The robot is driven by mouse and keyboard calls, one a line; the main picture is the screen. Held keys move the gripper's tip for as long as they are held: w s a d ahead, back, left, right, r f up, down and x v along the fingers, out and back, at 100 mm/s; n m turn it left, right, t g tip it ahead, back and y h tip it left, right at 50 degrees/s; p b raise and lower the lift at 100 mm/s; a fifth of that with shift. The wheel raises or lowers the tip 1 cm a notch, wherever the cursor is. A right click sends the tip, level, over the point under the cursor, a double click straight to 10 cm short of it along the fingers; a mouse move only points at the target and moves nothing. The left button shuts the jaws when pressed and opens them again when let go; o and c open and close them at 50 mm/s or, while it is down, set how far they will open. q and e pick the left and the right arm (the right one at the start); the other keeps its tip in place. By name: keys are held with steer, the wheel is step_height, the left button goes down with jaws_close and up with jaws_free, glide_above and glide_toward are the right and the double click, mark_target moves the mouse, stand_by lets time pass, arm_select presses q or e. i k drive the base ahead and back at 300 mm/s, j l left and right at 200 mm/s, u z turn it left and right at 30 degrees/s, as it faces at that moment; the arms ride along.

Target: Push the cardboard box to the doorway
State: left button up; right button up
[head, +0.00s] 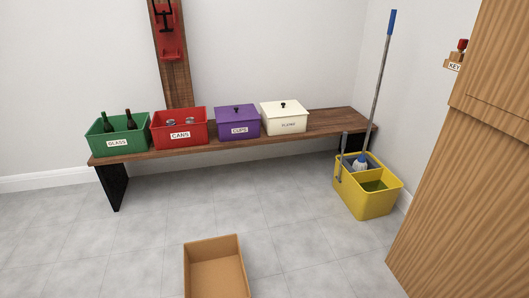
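The cardboard box (240,258) is an open-topped brown box on the grey tiled floor, at the bottom middle of the head view. Its near end is cut off by the lower edge of the picture. The part of its inside that shows looks empty. No doorway can be made out for certain; a large wooden panel (480,170), perhaps a door or cabinet, stands at the right. Neither of my grippers is in view.
A wooden bench (240,142) along the back wall bears a green GLASS bin (116,143) with bottles, a red CANS bin (180,135), a purple box (237,123) and a cream box (285,120). A yellow mop bucket (366,203) stands at right. Floor around the box is clear.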

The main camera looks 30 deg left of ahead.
mark_target(214, 267)
steer(key=u, duration=1.3)
steer(key=i+j, duration=0.2)
steer(key=i, duration=0.25)
steer(key=i+j+z, duration=0.15)
steer(key=z, duration=0.2)
steer(key=i+j+z, duration=0.2)
steer(key=z, duration=0.2)
steer(key=i+j+z, duration=0.35)
steer(key=z, duration=0.5)
steer(key=k+l, duration=0.05)
